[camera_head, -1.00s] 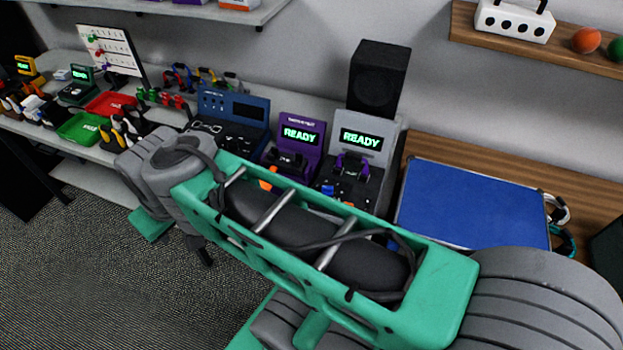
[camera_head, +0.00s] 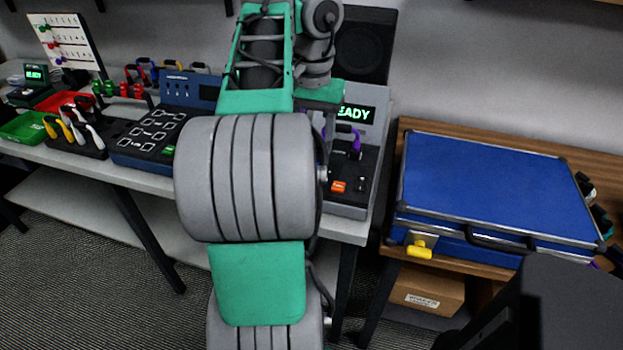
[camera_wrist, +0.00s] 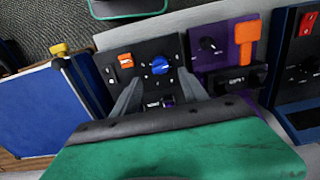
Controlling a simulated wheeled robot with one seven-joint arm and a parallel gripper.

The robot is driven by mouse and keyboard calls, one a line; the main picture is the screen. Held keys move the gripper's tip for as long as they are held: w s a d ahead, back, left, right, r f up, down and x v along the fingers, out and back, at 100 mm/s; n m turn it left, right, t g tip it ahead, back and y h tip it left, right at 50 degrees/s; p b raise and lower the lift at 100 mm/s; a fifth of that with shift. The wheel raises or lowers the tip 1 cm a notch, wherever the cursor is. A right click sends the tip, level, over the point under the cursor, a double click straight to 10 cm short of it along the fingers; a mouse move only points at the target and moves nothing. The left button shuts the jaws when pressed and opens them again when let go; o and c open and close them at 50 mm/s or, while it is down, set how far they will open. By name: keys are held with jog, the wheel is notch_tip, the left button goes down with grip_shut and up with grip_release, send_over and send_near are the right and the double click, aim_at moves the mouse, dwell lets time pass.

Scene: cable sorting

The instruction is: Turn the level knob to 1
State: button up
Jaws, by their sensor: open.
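A blue round knob (camera_wrist: 160,66) sits on the black panel of the grey device (camera_wrist: 105,62), with small marks around it. Its labels are too small to read, so I cannot tell its setting. A dark knob (camera_wrist: 208,44) sits on the purple device beside it. I cannot tell from labels which is the level knob. My gripper (camera_wrist: 159,77) is open, its two grey fingers apart on either side of the blue knob's near side; contact cannot be told. In the head view my arm hides most of the gripper, and the grey device (camera_head: 376,150) shows a READY screen.
An orange switch (camera_wrist: 125,60) lies beside the blue knob, and an orange handle (camera_wrist: 247,38) stands on the purple device (camera_wrist: 225,70). A closed blue case (camera_head: 490,195) lies on the wooden table at right. A black speaker (camera_head: 365,45) stands behind the grey device.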

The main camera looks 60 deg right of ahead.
notch_tip(320, 180, down, 7)
jog(key=b, duration=0.6)
jog(key=shift+w, duration=0.1)
jog(key=shift+r, duration=0.1)
jog(key=shift+c, duration=0.2)
grip_shut()
